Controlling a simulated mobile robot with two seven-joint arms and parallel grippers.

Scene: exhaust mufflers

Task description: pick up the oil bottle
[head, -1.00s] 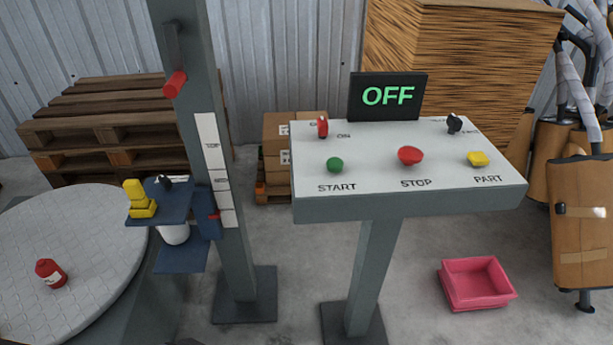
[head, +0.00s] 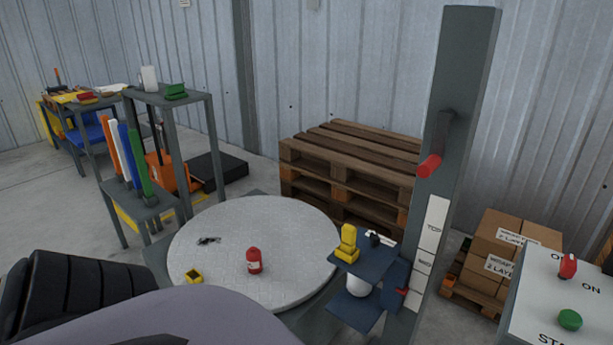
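A small red bottle (head: 254,262) with a pale label stands upright on the round grey table (head: 206,232). It is the only thing in view that looks like an oil bottle, though its label is too small to read. Part of my own arm, pale lilac and black, fills the bottom left of the head view and covers the table's near edge. Neither gripper shows, so I cannot see where they are relative to the bottle.
Wooden pallets (head: 350,165) are behind; a rack with coloured tubes (head: 126,152) is left.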

